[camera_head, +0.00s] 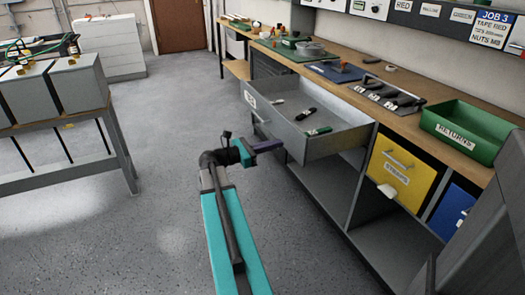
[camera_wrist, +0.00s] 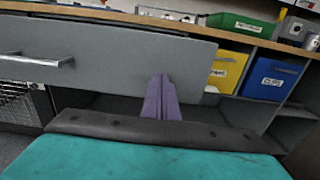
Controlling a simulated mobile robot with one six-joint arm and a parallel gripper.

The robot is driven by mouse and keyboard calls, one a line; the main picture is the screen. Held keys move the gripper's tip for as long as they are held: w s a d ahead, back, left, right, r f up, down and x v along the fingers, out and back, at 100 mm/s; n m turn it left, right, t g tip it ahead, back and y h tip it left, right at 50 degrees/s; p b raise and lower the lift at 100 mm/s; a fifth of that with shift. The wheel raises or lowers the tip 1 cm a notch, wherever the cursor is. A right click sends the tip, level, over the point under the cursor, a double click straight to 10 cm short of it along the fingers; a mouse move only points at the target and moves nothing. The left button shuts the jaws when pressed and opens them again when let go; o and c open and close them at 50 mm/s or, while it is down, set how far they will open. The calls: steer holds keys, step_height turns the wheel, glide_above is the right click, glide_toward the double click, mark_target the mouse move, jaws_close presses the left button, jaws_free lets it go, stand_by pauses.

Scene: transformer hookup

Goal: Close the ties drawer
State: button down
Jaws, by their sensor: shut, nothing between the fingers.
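The ties drawer, a grey drawer (camera_head: 292,137) under the workbench, is pulled well out, and its small front label is hard to read. Several small tools with black and green parts lie in it. In the wrist view its grey front panel (camera_wrist: 110,58) fills the upper left, with a bar handle (camera_wrist: 38,62) at the left. My gripper (camera_head: 276,145) has purple fingers, shut and empty, close to the lower, near part of the drawer front. In the wrist view the fingertips (camera_wrist: 161,80) overlap the panel's right part. I cannot tell whether they touch it.
The bench top (camera_head: 345,80) holds a tool rack and a green returns bin (camera_head: 468,132). A yellow bin (camera_head: 400,172) and a blue bin (camera_head: 452,212) sit below, right of the drawer. A table (camera_head: 60,122) stands left. The floor between is clear.

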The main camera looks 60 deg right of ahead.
mark_target(291, 140)
steer(key=shift+x, duration=1.7)
